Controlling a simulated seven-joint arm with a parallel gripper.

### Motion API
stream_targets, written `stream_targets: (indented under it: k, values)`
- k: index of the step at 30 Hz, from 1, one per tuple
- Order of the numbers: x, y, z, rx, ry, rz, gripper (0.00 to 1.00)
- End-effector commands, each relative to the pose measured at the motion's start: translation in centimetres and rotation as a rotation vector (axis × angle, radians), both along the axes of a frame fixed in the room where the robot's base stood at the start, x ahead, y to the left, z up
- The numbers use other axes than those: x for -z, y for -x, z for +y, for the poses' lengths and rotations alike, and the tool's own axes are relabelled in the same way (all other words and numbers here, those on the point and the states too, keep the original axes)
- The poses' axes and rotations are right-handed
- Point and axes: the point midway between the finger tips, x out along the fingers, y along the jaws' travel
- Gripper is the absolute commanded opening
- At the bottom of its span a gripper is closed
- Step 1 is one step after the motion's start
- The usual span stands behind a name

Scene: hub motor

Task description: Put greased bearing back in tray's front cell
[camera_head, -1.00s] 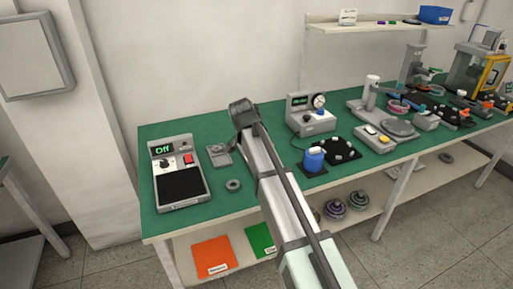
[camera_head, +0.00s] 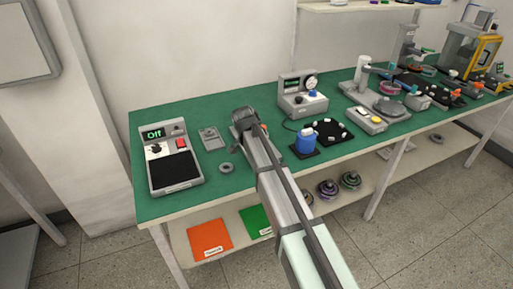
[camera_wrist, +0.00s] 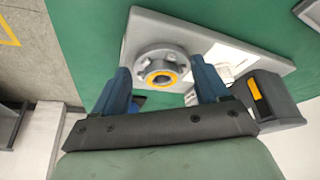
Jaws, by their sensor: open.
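In the wrist view, a small ring with a yellow-orange face (camera_wrist: 149,80), probably the greased bearing, sits in a round grey holder (camera_wrist: 143,62) on a grey base plate (camera_wrist: 140,28). My gripper (camera_wrist: 162,76) is open, its two blue fingers on either side of the holder; I cannot tell whether they touch it. In the head view my arm hides the fingers and most of this fixture. A small flat grey piece (camera_head: 211,144), possibly the tray, lies left of my arm; its cells are too small to make out.
A loose grey ring (camera_head: 226,174) lies on the green bench (camera_head: 225,190). A box with an "Off" display (camera_head: 190,172) stands at left. A blue container (camera_head: 306,143) and a gauge box (camera_head: 303,105) stand right of my arm. Bench behind the grey piece is clear.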

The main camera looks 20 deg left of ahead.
Motion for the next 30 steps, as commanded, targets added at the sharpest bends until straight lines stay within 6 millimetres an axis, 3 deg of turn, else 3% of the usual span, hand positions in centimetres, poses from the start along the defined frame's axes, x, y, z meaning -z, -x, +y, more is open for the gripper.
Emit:
stream_targets:
  k: [6,24,25,30]
  values:
    - [0.02,0.0,-0.01,0.0,0.0,0.0,0.74]
    - [0.0,0.01,-0.02,0.0,0.0,0.0,0.16]
    - [0.0,0.01,-0.02,0.0,0.0,0.0,0.44]
    - [0.0,0.01,-0.02,0.0,0.0,0.0,0.28]
